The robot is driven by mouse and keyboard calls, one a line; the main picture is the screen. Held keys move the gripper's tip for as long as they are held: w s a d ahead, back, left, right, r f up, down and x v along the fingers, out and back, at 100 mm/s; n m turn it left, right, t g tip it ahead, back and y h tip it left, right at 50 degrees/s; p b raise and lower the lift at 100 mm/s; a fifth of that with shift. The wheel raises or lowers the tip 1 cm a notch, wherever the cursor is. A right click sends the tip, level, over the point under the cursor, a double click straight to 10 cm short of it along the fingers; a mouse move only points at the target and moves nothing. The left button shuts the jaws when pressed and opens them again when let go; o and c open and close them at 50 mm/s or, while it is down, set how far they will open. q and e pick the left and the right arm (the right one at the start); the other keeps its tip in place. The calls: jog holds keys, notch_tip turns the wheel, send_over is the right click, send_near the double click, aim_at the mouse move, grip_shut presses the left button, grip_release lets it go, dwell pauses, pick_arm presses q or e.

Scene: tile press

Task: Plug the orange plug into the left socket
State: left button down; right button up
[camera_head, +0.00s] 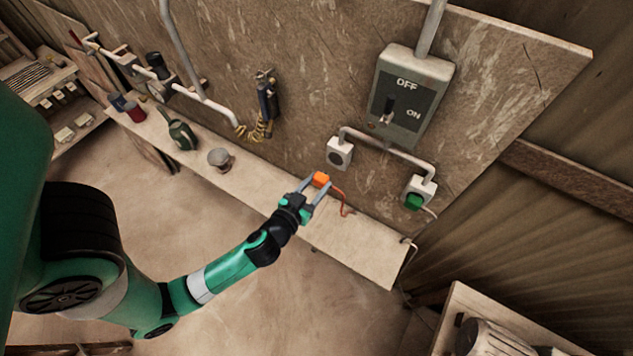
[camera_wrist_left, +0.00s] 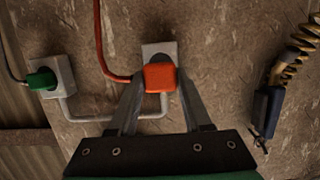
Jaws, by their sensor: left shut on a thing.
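The orange plug (camera_head: 320,180) is held between the fingers of my left gripper (camera_head: 315,187), in front of the wall board and above the bench. It also shows in the left wrist view (camera_wrist_left: 159,77), between the fingertips of the left gripper (camera_wrist_left: 158,85). A red-orange cord hangs from it. The left socket (camera_head: 339,154) is a pale box on the board, up and right of the plug in the head view. In the wrist view the plug overlaps the socket (camera_wrist_left: 160,49) and hides part of its face. The gap between them cannot be judged there. My right gripper is not in view.
A green plug (camera_head: 413,202) sits in the right socket (camera_head: 420,187). A switch box (camera_head: 410,95) marked OFF and ON is above. A blue tool (camera_head: 266,98) with a coiled hose hangs left.

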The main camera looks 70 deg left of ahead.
aim_at(336, 160)
pick_arm(q)
jog(key=shift+w+a+r+p, duration=0.15)
jog(key=shift+w+a+p, duration=0.25)
jog(key=shift+w+a, duration=0.15)
jog(key=w+a, duration=0.1)
jog(key=w+a+p, duration=0.1)
jog(key=w, duration=0.1)
jog(key=shift+w+a, duration=0.1)
jog(key=shift+a, duration=0.2)
jog(key=shift+w+a, duration=0.1)
jog(key=shift+b, duration=0.3)
dwell(0.9)
jog(key=shift+w+a, duration=0.25)
jog(key=shift+w, duration=0.1)
dwell(0.4)
jog(key=shift+c, duration=1.3)
grip_release()
